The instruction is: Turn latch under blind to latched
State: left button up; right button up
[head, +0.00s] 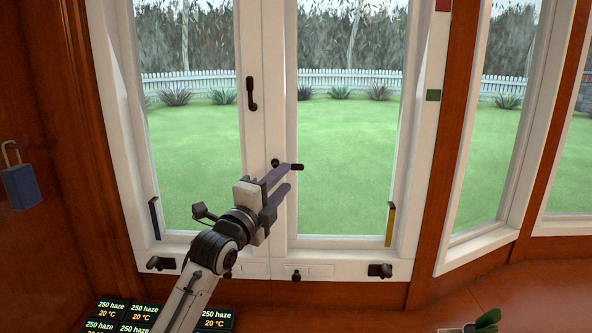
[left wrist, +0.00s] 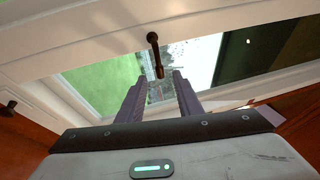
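A dark lever handle (head: 297,167) on the window's middle frame points to the right from its round pivot (head: 275,163). A second dark handle (head: 252,93) hangs straight down higher on the frame. My left gripper (head: 288,177) is open at the lower lever. In the left wrist view a dark lever (left wrist: 154,45) has its end near the gap between my open fingertips (left wrist: 160,78); I cannot tell whether they touch. No blind shows, so which handle the task means is unclear. My right gripper is not in view.
Dark catches sit on the bottom rail at left (head: 160,263), middle (head: 297,275) and right (head: 380,270). A blue strip (head: 154,218) and a yellow strip (head: 390,224) stand by the panes. A blue padlock (head: 20,188) is at far left. Display tiles (head: 218,318) are below.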

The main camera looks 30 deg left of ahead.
aim_at(294, 169)
pick_arm(q)
jog(key=w, duration=0.5)
jog(key=w+r, duration=0.1)
jog(key=w, duration=0.1)
jog(key=shift+w+a, duration=0.15)
jog(key=shift+w, duration=0.25)
grip_shut()
